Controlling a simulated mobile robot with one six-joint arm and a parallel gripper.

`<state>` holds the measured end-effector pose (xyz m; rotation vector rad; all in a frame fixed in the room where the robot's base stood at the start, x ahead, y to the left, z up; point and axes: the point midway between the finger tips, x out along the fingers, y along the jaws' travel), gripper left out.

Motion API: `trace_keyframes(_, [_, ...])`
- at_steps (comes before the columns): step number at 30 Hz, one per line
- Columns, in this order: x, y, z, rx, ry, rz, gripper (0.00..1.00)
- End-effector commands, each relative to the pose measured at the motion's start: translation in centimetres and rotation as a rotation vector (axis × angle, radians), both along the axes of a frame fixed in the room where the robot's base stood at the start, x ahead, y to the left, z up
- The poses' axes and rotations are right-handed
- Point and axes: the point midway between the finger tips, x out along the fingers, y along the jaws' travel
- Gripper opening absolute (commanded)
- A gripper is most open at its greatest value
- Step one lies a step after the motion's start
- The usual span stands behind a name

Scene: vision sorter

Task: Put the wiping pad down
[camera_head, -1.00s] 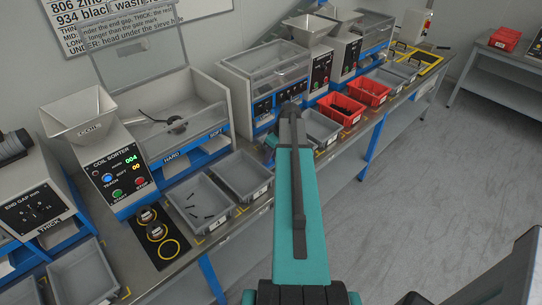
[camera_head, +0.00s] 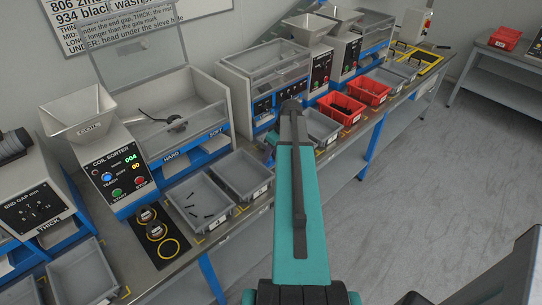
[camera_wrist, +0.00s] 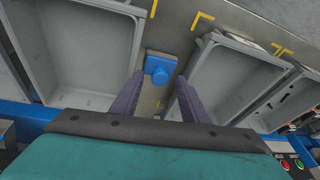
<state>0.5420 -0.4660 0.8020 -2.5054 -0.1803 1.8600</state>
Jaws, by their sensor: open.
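In the head view my own arm hides the gripper, and I cannot make out the pad there.
An empty grey tray (camera_wrist: 128,22) is left of the pad, and another grey tray (camera_wrist: 205,92) is right. Yellow corner marks lie on the bench. In the head view, the coil sorter (camera_head: 116,168), a tray with dark pieces (camera_head: 222,222) and red bins (camera_head: 354,122) line the bench.

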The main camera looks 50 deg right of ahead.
Motion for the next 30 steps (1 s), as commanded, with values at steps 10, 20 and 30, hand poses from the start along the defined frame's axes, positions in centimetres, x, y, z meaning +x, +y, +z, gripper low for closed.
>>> trace_keyframes(10, [-1.1, -0.4, 3.3, -0.002, -0.001, -0.002, 0.41])
trace_keyframes(20, [-2.0, -0.8, 6.7, -0.002, -0.002, -0.002, 0.41])
trace_keyframes(30, [-3.0, -1.1, 9.7, -0.002, -0.001, -0.002, 0.41])
